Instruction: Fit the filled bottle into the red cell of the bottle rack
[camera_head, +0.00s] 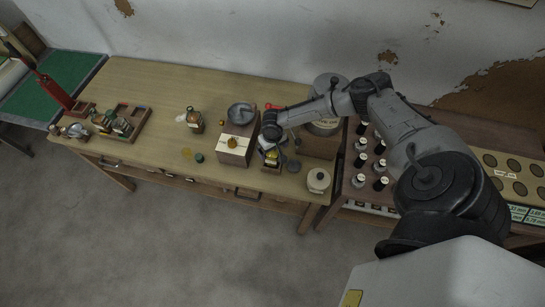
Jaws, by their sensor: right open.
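My right gripper (268,146) reaches in from the right over the wooden bench. It is open and points down. A small bottle with yellowish contents (272,156) stands in a small wooden holder just below it; I cannot tell whether the fingers surround it. An amber bottle with a pale label (195,121) stands apart at mid-bench. The wooden rack (140,124) with square cells lies at the left and holds some bottles in its front part. I cannot make out which cell is red. My left gripper is not in view.
A wooden block with a pale top (236,147) and a grey bowl (241,113) are left of the gripper. A lidded jar (318,180) stands at the front right. Bench between rack and amber bottle is clear.

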